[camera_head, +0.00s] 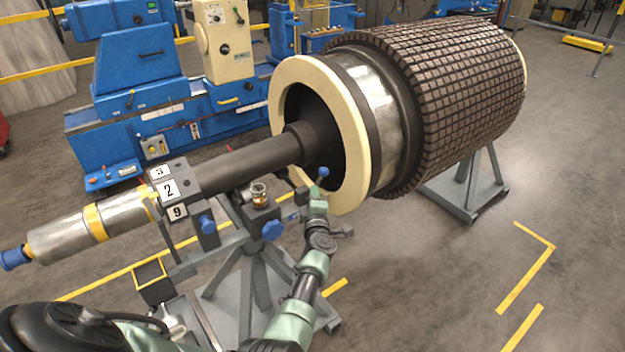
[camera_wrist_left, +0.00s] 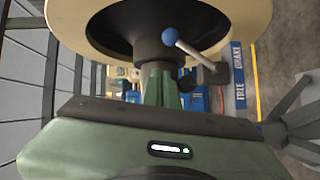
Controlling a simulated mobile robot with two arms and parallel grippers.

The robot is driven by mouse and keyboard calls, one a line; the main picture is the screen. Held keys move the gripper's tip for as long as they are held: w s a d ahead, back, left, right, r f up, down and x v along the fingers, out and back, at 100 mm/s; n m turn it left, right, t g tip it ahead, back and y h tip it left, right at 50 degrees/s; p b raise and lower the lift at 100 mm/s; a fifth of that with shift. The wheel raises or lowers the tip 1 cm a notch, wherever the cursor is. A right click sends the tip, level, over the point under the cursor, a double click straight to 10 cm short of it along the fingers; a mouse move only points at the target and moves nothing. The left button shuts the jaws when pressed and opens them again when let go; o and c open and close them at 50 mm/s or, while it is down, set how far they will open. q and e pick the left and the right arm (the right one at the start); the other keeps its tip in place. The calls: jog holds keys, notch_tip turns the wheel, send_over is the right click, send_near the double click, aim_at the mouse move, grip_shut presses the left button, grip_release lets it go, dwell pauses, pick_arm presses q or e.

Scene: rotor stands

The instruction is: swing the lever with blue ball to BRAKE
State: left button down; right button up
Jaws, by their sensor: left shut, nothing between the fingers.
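The lever with the blue ball (camera_head: 323,172) stands beside the shaft, just in front of the cream ring of the rotor. In the left wrist view the blue ball (camera_wrist_left: 169,35) is at upper middle, and its pale rod (camera_wrist_left: 196,55) slants down right to a dark pivot block (camera_wrist_left: 212,74). A blue label plate (camera_wrist_left: 238,80) with white, sideways words lies right of the pivot; the words are hard to read. My left gripper (camera_head: 317,193) is shut and empty, close below the lever. In the wrist view its fingers (camera_wrist_left: 160,75) point toward the shaft, below the ball. My right gripper is not in view.
The rotor (camera_head: 450,95) and its thick shaft (camera_head: 245,160) rest on grey stands. A blue machine (camera_head: 140,65) stands behind. Open floor (camera_head: 420,290) lies to the right.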

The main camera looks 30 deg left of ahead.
pick_arm(q)
jog(key=shift+p+v, duration=0.3)
jog(key=shift+v, duration=0.6)
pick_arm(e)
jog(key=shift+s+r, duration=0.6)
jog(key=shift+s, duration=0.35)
pick_arm(q)
jog(key=shift+r, duration=0.2)
